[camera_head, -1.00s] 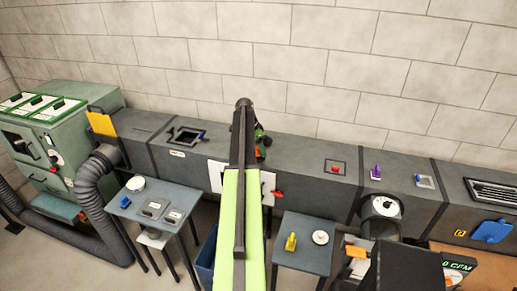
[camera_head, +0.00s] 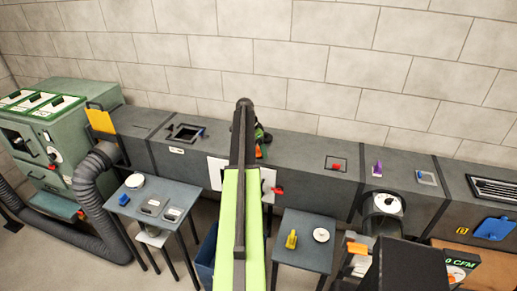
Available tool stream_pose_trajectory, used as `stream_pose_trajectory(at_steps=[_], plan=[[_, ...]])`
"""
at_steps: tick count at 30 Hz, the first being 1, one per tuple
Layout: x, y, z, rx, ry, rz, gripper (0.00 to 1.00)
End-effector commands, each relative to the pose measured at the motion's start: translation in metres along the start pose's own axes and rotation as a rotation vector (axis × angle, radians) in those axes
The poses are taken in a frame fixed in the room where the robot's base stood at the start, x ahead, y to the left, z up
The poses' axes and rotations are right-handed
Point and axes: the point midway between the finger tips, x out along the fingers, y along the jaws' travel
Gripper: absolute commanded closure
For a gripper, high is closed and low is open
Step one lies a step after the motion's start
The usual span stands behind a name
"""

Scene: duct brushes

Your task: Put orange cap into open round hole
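My arm reaches forward over the grey duct, and its dark end hides much of what lies beyond it. My gripper (camera_head: 244,104) is at the far tip, and its fingers cannot be made out. A small orange piece (camera_head: 259,152) shows just right of the arm, below a green and black object (camera_head: 262,134); I cannot tell if it is the cap or if it is held. Another orange piece (camera_head: 357,248) lies at the lower right, apart from my gripper. A round collar (camera_head: 384,225) with a white disc stands at the duct's front right. I cannot make out an open round hole.
A left table (camera_head: 155,197) holds a white dish and small boxes. A middle table (camera_head: 304,258) holds a yellow piece (camera_head: 291,239) and a white disc (camera_head: 321,235). The duct top has a square opening (camera_head: 187,132), a red knob (camera_head: 336,167) and a purple piece (camera_head: 377,167). A block wall stands behind.

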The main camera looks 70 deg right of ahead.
Motion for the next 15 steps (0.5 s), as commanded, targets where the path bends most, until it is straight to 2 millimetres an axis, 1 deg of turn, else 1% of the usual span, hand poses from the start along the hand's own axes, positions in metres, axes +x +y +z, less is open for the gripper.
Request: stream_pose_trajectory(at_steps=[10, 13, 15], plan=[[-0.002, 0.0, 0.0, 0.0, 0.0, 0.0, 0.09], [-0.009, 0.0, -0.001, 0.0, 0.0, 0.0, 0.09], [-0.017, 0.0, -0.001, 0.0, 0.0, 0.0, 0.09]])
